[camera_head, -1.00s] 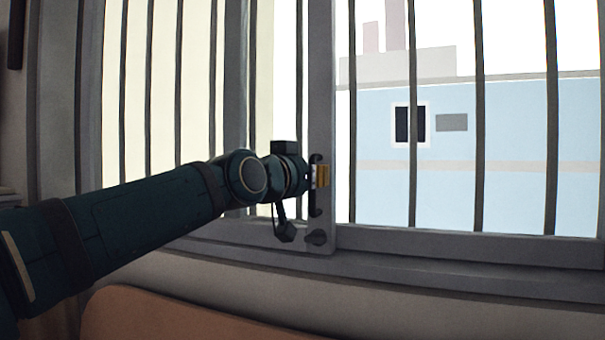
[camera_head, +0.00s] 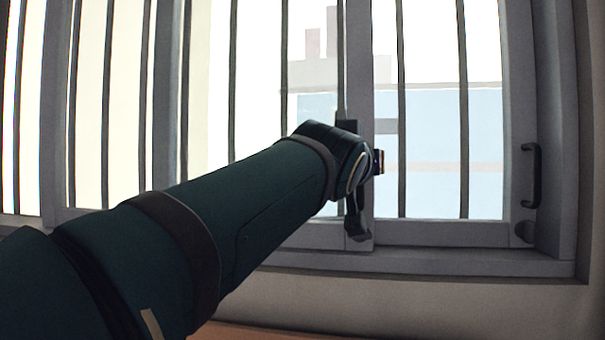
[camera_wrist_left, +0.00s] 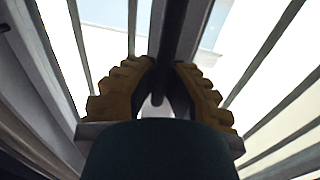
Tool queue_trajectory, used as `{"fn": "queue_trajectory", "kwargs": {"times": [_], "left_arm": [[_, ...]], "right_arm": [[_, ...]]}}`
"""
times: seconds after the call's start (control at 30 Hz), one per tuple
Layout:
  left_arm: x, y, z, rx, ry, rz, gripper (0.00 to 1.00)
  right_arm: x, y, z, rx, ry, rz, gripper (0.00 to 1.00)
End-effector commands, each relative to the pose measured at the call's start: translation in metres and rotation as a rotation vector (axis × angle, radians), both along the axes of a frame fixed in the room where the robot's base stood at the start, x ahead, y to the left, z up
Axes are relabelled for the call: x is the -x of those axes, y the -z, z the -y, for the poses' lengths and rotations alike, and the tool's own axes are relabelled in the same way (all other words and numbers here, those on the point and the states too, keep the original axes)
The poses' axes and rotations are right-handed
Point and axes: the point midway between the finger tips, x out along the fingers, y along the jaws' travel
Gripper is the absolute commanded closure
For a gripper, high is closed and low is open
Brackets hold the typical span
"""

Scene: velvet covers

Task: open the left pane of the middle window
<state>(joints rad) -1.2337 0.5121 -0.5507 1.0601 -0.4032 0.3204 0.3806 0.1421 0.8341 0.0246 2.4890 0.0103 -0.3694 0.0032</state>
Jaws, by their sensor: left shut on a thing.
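The grey stile (camera_head: 358,75) at the edge of the sliding pane runs upright near the middle of the head view. My left gripper (camera_head: 378,162) is at this stile, and my dark arm comes in from the lower left. The pane's dark handle is mostly hidden behind the wrist in the head view. In the left wrist view the handle (camera_wrist_left: 176,35) runs as a dark bar between the yellow fingers of the gripper (camera_wrist_left: 166,80), which are shut on it. My right gripper is not in view.
Another dark handle (camera_head: 533,175) is on the grey stile at the right end of the window. Dark vertical bars (camera_head: 463,110) stand across the opening. The grey sill (camera_head: 450,262) runs below, with a brown surface (camera_head: 270,332) at the bottom edge.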

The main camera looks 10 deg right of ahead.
Motion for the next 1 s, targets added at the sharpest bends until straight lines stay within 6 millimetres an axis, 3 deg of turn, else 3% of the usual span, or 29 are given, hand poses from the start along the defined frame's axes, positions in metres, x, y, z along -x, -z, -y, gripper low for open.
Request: {"fn": "queue_trajectory", "kwargs": {"times": [0.03, 0.1, 0.3, 0.77, 0.8, 0.87, 0.9, 1.0], "left_arm": [[0.006, 0.005, 0.015, -0.005, 0.007, -0.002, 1.00], [0.011, 0.004, 0.026, -0.005, 0.007, -0.002, 1.00], [0.019, 0.004, 0.046, -0.006, 0.005, -0.005, 1.00], [0.021, 0.002, 0.050, -0.002, 0.005, -0.006, 1.00], [0.021, 0.002, 0.050, -0.002, 0.005, -0.006, 0.82], [0.021, 0.002, 0.050, -0.002, 0.004, -0.005, 0.61], [0.020, 0.002, 0.050, -0.002, 0.004, -0.005, 0.57], [0.020, 0.001, 0.049, -0.001, 0.003, -0.004, 0.57]], "right_arm": [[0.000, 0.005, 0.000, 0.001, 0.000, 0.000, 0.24], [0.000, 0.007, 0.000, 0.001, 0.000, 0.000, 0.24], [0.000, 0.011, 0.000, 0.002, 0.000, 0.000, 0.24], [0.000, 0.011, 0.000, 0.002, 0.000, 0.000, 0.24], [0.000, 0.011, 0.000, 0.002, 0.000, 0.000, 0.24], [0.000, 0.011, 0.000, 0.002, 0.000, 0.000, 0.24], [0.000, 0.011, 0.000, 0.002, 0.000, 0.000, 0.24], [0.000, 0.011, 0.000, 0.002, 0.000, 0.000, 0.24]]}}
